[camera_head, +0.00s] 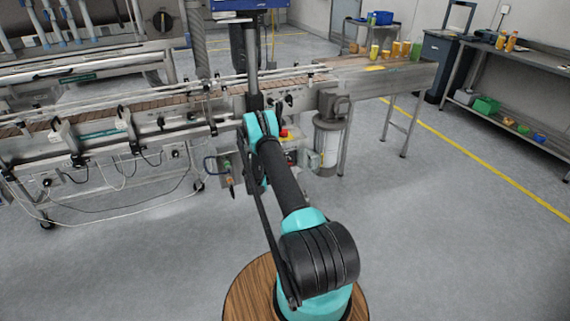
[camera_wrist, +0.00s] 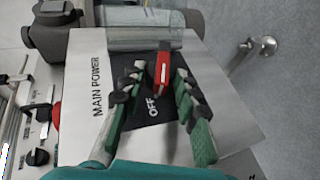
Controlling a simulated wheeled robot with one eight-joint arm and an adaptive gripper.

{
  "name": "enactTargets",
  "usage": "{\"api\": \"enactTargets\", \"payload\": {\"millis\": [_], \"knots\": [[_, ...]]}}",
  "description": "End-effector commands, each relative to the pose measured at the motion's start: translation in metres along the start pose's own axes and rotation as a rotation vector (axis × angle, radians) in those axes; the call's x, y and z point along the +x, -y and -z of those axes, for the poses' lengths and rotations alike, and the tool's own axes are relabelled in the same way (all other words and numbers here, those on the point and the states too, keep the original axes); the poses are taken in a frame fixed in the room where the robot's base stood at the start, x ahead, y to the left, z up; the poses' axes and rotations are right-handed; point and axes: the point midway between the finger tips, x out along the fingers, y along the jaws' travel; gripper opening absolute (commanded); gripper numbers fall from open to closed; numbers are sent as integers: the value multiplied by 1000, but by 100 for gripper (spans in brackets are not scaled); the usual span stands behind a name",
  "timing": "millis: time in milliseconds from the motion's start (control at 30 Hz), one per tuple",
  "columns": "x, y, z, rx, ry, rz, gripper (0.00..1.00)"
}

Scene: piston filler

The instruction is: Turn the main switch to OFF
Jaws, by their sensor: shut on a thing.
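The main switch has a red handle (camera_wrist: 163,68) with a white line, set on a black plate on a grey metal panel (camera_wrist: 85,130) marked MAIN POWER. The handle runs nearly up and down in the wrist view, slightly tilted, with its lower end by the word OFF (camera_wrist: 153,106). My gripper (camera_wrist: 161,78) has its green-padded fingers on both sides of the handle and is shut on it. Any other switch label is hidden or unreadable. In the head view my arm covers the gripper and the switch.
A red button (camera_wrist: 54,115) and black knobs (camera_wrist: 38,157) sit on a panel left of the switch in the wrist view. The conveyor (camera_head: 110,108) spans the left in the head view. A shelf bench (camera_head: 510,110) stands right; open floor lies between.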

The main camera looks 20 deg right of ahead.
Motion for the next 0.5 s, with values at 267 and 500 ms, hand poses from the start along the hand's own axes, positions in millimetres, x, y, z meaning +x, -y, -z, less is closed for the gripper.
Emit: {"api": "enactTargets", "payload": {"millis": [267,500], "knots": [[0,0,0,0,-1,1,43],[0,0,0,0,0,1,51]]}}
